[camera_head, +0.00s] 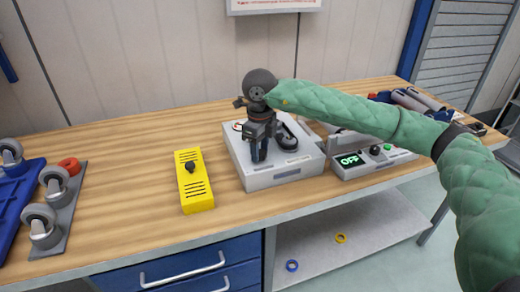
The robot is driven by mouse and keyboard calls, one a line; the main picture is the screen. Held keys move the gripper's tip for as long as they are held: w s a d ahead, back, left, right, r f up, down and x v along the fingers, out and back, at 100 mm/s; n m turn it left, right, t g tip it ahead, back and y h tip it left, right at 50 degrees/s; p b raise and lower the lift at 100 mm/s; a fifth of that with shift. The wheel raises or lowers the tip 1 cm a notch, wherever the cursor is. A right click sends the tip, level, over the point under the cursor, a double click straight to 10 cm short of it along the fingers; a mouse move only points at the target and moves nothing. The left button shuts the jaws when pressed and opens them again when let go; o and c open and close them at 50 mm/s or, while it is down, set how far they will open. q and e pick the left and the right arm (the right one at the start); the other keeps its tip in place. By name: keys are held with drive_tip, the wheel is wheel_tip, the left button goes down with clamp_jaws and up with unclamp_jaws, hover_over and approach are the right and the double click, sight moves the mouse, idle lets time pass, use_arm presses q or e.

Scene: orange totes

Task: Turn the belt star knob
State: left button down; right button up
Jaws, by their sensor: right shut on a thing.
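A light grey box (275,177) stands on the wooden bench, with a black belt loop (290,135) on its top. My right gripper (258,156) comes in from the right on a green-sleeved arm and points down at the left part of the box top. It is shut on the belt star knob, which its fingers hide almost wholly, so the knob's angle cannot be told. My left gripper is not in view.
A yellow slotted box (195,190) with a black knob stands left of the grey box. A control unit with a green OFF display (352,160) stands to the right. Casters (42,222) lie at the far left. The bench (115,180) is clear between casters and yellow box.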

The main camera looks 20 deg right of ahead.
drive_tip(key=shift+r, duration=0.15)
drive_tip(key=o, duration=1)
wheel_tip(320, 180, up, 7)
drive_tip(key=shift+w+f+b, duration=0.1)
drive_tip(key=shift+f+b, duration=0.05)
drive_tip(key=shift+b, duration=0.65)
drive_tip(key=shift+r, duration=0.45)
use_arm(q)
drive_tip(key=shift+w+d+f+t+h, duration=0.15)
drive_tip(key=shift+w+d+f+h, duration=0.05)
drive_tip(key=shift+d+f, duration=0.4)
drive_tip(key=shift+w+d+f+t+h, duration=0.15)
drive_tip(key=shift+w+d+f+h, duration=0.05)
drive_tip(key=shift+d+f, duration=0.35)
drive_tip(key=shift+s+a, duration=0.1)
